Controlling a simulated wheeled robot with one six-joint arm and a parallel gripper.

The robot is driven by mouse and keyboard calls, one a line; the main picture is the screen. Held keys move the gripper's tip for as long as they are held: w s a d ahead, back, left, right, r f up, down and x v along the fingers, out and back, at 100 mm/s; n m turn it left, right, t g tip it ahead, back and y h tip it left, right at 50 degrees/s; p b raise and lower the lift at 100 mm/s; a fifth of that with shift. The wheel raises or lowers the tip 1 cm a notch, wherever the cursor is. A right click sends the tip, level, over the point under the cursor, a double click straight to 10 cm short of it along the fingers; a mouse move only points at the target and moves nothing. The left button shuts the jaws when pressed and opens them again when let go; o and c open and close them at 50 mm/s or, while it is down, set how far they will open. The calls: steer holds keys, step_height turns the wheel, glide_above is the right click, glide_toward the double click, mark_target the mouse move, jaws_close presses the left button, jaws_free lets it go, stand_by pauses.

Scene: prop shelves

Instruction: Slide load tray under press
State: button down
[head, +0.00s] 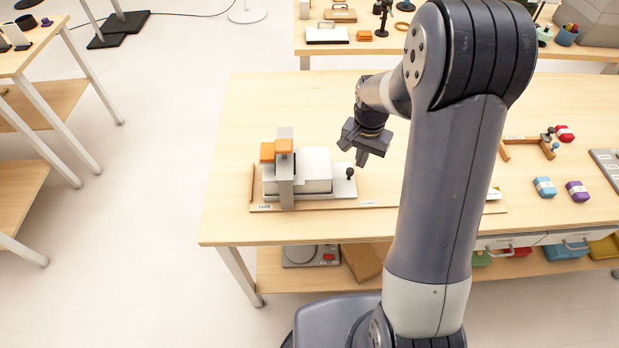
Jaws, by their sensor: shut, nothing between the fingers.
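The press (285,175) stands on the left part of the table, with a grey upright and an orange block (274,151) at its top. A pale grey load tray (343,187) with a black knob (349,172) lies low at the press's right side, and a white block (312,168) sits at its left. How far the tray reaches under the press is hidden by the upright and the block. My gripper (361,157) is shut and empty, pointing down just above and to the right of the black knob. Contact with the knob cannot be told.
A wooden base board with labels (385,205) runs under the press, partly behind my arm. A blue block (544,187), a purple block (577,191) and a red block (565,133) lie at the right. The table's left front corner is clear.

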mark_target(351, 170)
steer(key=shift+f, duration=0.1)
steer(key=shift+f+b, duration=1.8)
steer(key=shift+f, duration=0.5)
steer(key=shift+r+p, duration=0.4)
steer(key=shift+r, duration=0.15)
steer(key=shift+a, duration=1.1)
steer(key=shift+d, duration=0.45)
steer(key=shift+r+p, duration=2.5)
steer(key=shift+r, duration=1.05)
steer(key=shift+f, duration=0.15)
